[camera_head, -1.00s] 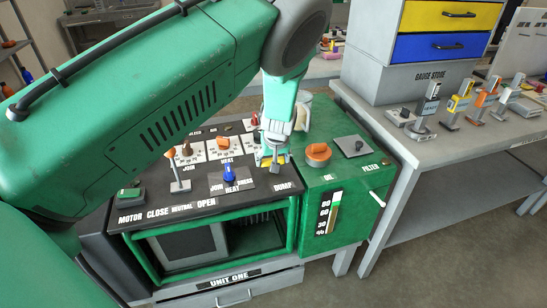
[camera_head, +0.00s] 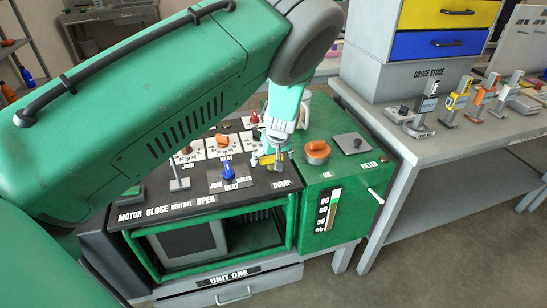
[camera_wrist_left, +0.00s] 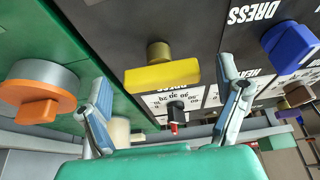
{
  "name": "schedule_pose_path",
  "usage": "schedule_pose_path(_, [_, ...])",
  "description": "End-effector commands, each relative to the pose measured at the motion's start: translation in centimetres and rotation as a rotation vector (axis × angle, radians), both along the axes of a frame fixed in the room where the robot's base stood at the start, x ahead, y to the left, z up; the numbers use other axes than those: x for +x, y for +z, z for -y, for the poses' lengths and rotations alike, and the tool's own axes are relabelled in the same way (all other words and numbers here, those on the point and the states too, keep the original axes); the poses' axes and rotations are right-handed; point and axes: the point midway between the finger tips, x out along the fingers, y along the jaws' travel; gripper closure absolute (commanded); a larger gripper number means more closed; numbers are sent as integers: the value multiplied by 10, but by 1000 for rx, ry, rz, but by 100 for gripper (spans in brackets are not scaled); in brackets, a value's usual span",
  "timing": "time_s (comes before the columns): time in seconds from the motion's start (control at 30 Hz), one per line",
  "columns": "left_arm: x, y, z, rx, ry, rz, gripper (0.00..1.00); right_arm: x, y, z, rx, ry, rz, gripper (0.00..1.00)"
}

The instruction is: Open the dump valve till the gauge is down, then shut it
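The dump valve's yellow handle (camera_wrist_left: 163,75) is a bar on a brass stem in the left wrist view. In the head view the yellow handle (camera_head: 266,160) is partly hidden by my left gripper, above the DUMP label. My left gripper (camera_head: 275,154) points down at it from above. In the left wrist view its fingers (camera_wrist_left: 165,92) are spread wide, one each side of the handle with gaps between. The gauge (camera_head: 328,211) is a vertical scale on the green unit's front, with a light and brownish column; its exact reading is too small to tell. My right gripper is out of view.
An orange knob (camera_head: 317,150) stands close right of the valve. A blue knob (camera_head: 228,173) and an upright lever (camera_head: 179,172) stand to its left. A grey bench (camera_head: 455,150) with several small tools is at right.

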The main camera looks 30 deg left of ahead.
Motion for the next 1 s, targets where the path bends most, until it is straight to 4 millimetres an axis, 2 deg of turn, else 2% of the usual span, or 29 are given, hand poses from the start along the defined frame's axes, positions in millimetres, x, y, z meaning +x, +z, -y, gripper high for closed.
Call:
schedule_pose_path(0.23, [-1, 10, 1, 0, 0, 4, 15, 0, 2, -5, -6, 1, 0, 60])
schedule_pose_path(0.6, [-16, 63, 21, 2, -1, 2, 15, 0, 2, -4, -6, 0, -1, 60])
schedule_pose_path(0.73, [-18, 70, 24, 2, 0, 1, 15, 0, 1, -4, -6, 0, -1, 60])
schedule_pose_path(1.0, [-19, 70, 23, 1, 0, 1, 15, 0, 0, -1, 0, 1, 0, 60])
